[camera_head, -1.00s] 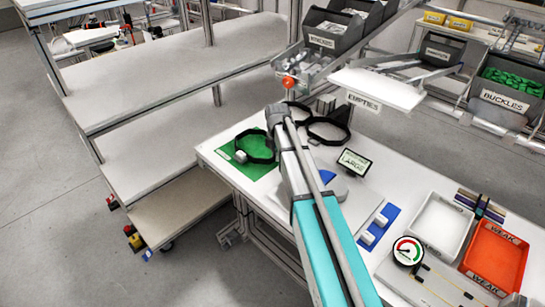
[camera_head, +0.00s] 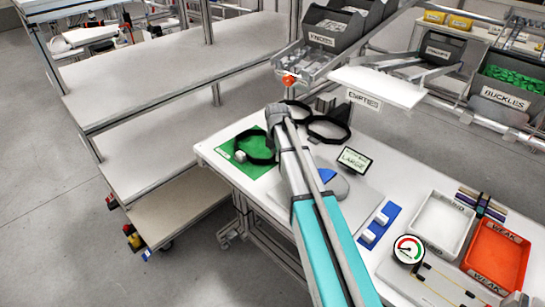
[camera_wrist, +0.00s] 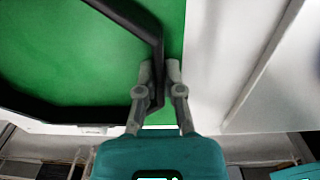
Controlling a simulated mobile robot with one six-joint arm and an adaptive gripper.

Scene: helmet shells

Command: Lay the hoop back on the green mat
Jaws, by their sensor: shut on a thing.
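The hoop is a black angular band (camera_head: 258,162) with a small white block on its left side, over the green mat (camera_head: 226,152) at the table's left end. In the wrist view, my gripper (camera_wrist: 159,75) is shut on one corner of the hoop (camera_wrist: 130,17). The green mat (camera_wrist: 70,60) fills the left of that view beneath the hoop, and its right edge runs just past the fingers. I cannot tell whether the hoop touches the mat. In the head view my arm hides the gripper and the hoop's right end.
Two more black hoops (camera_head: 329,130) stand behind my arm at the table's back. A sign reading LARGE (camera_head: 354,160), a blue strip with white blocks (camera_head: 379,224), a white tray (camera_head: 440,226) and an orange tray (camera_head: 497,252) lie to the right. Grey shelves (camera_head: 150,135) stand left.

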